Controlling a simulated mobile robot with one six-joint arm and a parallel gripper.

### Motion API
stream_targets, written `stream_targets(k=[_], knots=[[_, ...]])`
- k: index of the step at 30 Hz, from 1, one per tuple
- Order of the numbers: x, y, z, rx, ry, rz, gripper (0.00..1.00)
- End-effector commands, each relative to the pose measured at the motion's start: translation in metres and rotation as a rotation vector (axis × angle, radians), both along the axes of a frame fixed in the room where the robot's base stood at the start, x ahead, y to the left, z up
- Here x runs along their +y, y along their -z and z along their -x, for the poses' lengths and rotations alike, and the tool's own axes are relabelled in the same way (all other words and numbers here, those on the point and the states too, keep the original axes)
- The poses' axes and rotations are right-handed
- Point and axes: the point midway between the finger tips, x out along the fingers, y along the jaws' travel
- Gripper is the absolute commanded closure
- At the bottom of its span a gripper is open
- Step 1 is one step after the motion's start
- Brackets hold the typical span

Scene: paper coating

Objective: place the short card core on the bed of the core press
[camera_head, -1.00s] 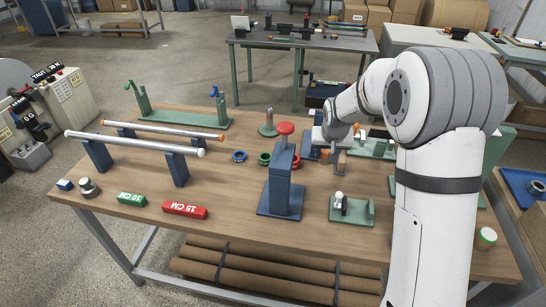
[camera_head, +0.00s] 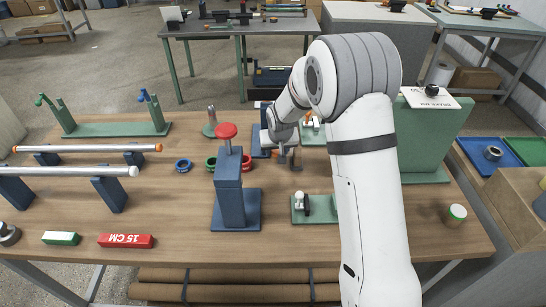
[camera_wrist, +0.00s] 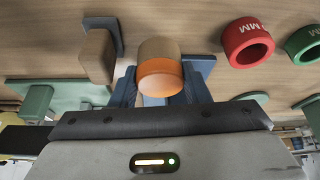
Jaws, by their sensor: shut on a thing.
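My gripper (camera_head: 282,155) is at the far middle of the table, low over the wood beside a blue stand (camera_head: 261,140). It is shut on the short card core (camera_wrist: 159,52), a brown cylinder with an orange end facing the wrist camera. A blue press with a red knob (camera_head: 227,131), which looks like the core press (camera_head: 229,190), stands nearer and to the left, apart from the gripper. Its bed is hard to make out.
Blue (camera_head: 183,166), green (camera_head: 211,163) and red (camera_head: 247,163) rings lie left of the gripper. A green fixture (camera_head: 315,210) stands in front. Rods on blue stands (camera_head: 110,194) fill the left side. A tall green panel (camera_head: 432,140) stands right. The front right table is fairly clear.

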Motion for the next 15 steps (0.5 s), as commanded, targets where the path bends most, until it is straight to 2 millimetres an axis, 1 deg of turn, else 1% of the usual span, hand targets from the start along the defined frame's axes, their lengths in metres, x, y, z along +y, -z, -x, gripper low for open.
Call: stream_targets(k=[7,9,15], knots=[[0.002,0.033,0.002,0.005,-0.005,0.002,0.79],[0.003,0.036,0.002,0.003,-0.005,0.001,0.79],[0.003,0.036,0.002,0.002,-0.005,0.0,0.79]])
